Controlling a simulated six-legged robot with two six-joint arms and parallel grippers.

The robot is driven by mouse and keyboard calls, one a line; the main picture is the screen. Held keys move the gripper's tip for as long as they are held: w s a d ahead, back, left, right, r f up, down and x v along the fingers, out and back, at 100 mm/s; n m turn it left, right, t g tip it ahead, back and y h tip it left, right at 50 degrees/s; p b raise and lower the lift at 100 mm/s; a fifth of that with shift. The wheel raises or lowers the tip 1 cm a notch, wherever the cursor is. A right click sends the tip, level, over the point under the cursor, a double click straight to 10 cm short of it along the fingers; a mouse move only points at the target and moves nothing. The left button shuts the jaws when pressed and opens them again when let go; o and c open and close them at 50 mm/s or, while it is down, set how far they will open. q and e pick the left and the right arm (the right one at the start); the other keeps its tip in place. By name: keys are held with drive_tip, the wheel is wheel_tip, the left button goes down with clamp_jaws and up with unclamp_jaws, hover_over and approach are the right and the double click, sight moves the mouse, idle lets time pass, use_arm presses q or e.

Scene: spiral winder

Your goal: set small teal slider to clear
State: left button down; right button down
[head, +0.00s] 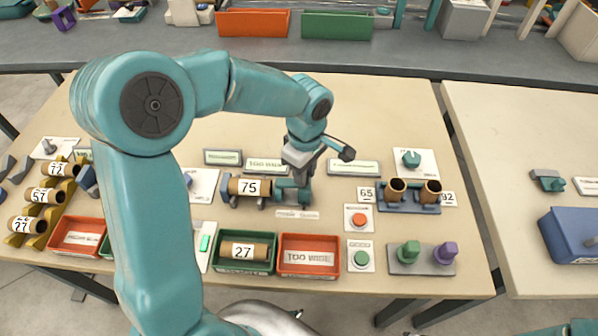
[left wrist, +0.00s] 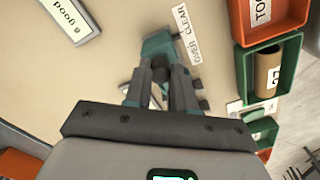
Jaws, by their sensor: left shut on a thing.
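The small teal slider (left wrist: 158,45) is at the tips of my left gripper (left wrist: 160,82) in the left wrist view. The gripper's fingers are shut on it and hide much of it. A white label strip (left wrist: 183,35) reading "OVER CLEAR" lies beside the slider. In the head view my left gripper (head: 297,180) points down at the table, just right of the tube marked 75 (head: 249,187). The label strip (head: 297,214) there is too small to read. My right gripper is not in view.
The tube marked 75 rests on a stand. A green tray (head: 220,262) holds tube 27, beside a red "TOO WIDE" tray (head: 309,274). A red button (head: 358,219) and green button (head: 361,258) lie to the right.

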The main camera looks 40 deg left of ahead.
use_arm(q)
drive_tip(key=shift+w+d, duration=0.1)
drive_tip(key=c, duration=1.2)
unclamp_jaws()
drive_tip(key=shift+o, duration=1.3)
drive_tip(key=shift+w+d, duration=0.1)
drive_tip(key=shift+d, duration=0.05)
drive_tip(key=shift+r, duration=0.25)
wheel_tip(320, 180, up, 16)
drive_tip(key=shift+p, duration=0.45)
